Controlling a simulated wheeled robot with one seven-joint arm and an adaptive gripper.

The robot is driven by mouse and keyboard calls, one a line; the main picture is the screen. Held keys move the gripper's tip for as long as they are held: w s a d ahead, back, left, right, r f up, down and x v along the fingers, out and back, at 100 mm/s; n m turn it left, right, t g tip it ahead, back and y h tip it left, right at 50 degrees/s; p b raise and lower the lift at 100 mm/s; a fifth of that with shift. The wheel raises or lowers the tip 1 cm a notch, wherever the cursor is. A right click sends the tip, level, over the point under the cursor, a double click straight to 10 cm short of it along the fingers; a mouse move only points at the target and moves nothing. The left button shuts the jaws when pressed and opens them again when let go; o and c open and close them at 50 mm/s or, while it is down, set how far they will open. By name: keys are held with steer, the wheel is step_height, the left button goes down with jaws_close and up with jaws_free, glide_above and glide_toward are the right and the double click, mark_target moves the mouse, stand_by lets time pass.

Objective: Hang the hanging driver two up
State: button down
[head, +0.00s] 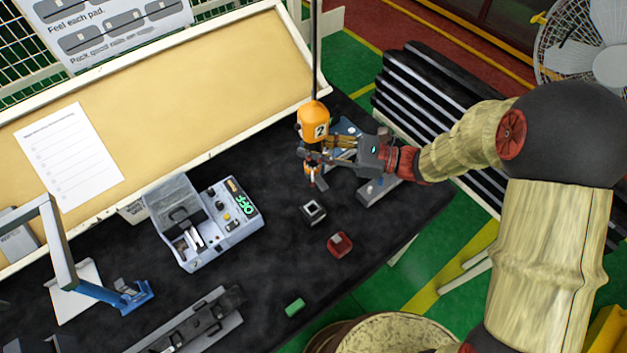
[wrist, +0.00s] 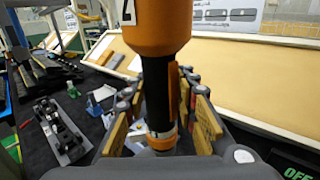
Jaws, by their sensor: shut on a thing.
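The hanging driver two (head: 313,118) has an orange body marked 2 and hangs upright below a dark vertical line over the black bench. Its orange body (wrist: 158,25) and black lower shaft also show in the wrist view. My gripper (head: 313,152) comes in from the right and is shut around the driver's lower part. In the wrist view, the gripper's tan-padded fingers (wrist: 163,118) stand on both sides of the black shaft.
Below the driver, a small dark block with a light top (head: 313,212) and a red block (head: 339,244) sit on the bench. A grey control box (head: 205,225) stands to the left. A tan board (head: 180,90) rises behind. Bare bench lies around the small blocks.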

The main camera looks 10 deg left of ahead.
mark_target(310, 115)
step_height(310, 115, up, 8)
steer(key=p, duration=0.5)
steer(key=shift+r+p, duration=0.1)
steer(key=shift+p, duration=0.2)
steer(key=shift+r+p, duration=0.25)
steer(key=shift+p, duration=0.45)
steer(key=shift+r+p, duration=0.45)
steer(key=shift+r, duration=0.25)
steer(key=shift+w+a, duration=0.1)
steer(key=c, duration=1.4)
jaws_free()
steer(key=o, duration=1)
steer(key=shift+c, duration=0.2)
